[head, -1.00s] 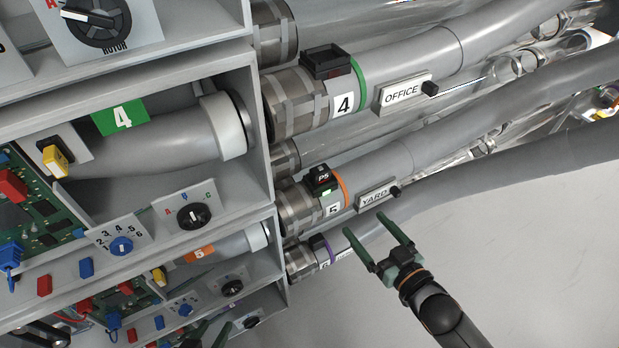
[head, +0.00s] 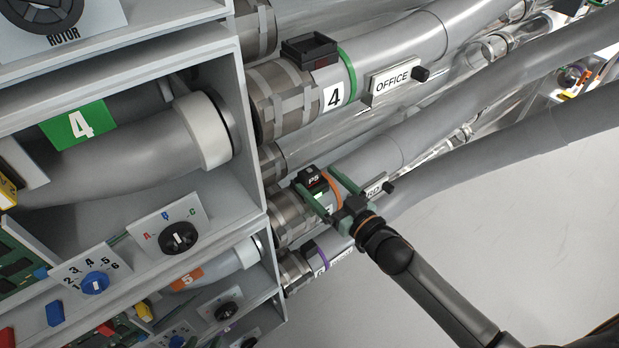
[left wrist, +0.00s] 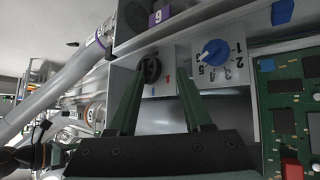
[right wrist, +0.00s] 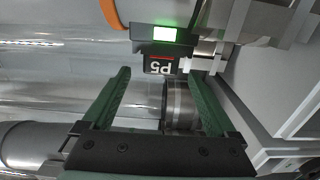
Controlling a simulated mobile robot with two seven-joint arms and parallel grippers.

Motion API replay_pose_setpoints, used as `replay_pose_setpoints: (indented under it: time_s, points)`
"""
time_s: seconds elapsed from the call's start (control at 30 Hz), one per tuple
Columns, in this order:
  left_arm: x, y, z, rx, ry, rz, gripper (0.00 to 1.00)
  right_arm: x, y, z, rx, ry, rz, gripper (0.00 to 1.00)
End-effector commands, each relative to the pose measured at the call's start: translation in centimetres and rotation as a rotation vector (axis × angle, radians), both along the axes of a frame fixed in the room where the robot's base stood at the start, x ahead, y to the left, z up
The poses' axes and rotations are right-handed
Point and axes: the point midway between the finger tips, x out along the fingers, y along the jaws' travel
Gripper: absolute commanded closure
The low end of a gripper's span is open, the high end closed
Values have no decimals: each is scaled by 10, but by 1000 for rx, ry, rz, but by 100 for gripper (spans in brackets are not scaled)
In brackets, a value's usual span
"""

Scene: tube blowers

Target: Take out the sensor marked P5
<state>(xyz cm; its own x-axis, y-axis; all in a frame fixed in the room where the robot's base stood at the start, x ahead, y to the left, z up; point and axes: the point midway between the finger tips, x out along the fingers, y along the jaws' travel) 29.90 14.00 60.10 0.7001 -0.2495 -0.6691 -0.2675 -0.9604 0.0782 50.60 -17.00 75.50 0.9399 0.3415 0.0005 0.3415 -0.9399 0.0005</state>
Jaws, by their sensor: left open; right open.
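The sensor marked P5 (head: 312,181) is a small black block in a holder on the pipe with the orange ring (head: 334,187). In the right wrist view the P5 sensor (right wrist: 160,66) shows its label upside down, below a lit green indicator (right wrist: 165,34). My right gripper (head: 317,182) is open at the sensor, one finger to each side in the head view. In the right wrist view the sensor lies ahead, between the lines of the fingers; contact cannot be told. My left gripper (left wrist: 157,75) is open and empty before a panel with a black knob (left wrist: 149,70).
Above is the pipe marked 4 with a green ring (head: 349,76), an empty-looking black holder (head: 310,47) and an OFFICE sign (head: 394,82). A purple-ringed pipe (head: 321,254) runs below. Grey cabinets with knobs stand left. Open floor (head: 490,210) lies at right.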

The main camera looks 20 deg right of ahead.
Motion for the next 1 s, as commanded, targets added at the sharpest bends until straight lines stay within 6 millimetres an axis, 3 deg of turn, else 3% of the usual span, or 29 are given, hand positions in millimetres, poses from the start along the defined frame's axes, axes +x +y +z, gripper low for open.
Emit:
replay_pose_setpoints:
  time_s: [0.3, 0.6, 1.0]
  points:
    - [-1, 2, -7, 3, 2, 4, 50, 37, 13, 1, 0, -1, 0, 7]
    - [-2, 3, -7, 5, 4, 5, 50, 41, 15, 1, 0, 1, 0, 7]
    - [-1, 3, -7, 3, 3, 5, 50, 40, 15, 1, 1, 0, 0, 52]
